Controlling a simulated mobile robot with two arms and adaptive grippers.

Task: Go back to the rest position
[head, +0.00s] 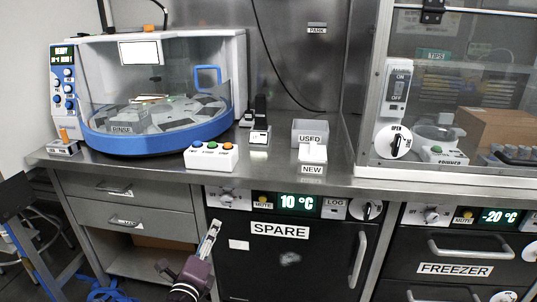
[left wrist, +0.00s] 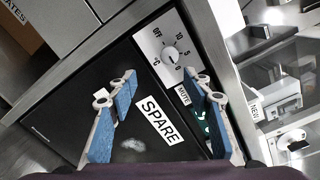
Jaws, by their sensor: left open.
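My left gripper (head: 213,232) shows at the bottom of the head view, in front of the lower cabinets and near the left edge of the black SPARE unit (head: 288,262). In the left wrist view its two blue-padded fingers are spread apart, and the gripper (left wrist: 160,76) holds nothing between them. The SPARE unit's door (left wrist: 75,90) lies beyond the fingers, with its dial panel (left wrist: 170,50). I cannot tell the exact gap between fingers and door. My right gripper is in neither view.
A glass-fronted cabinet (head: 455,60) stands right. The FREEZER (head: 455,268) is lower right.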

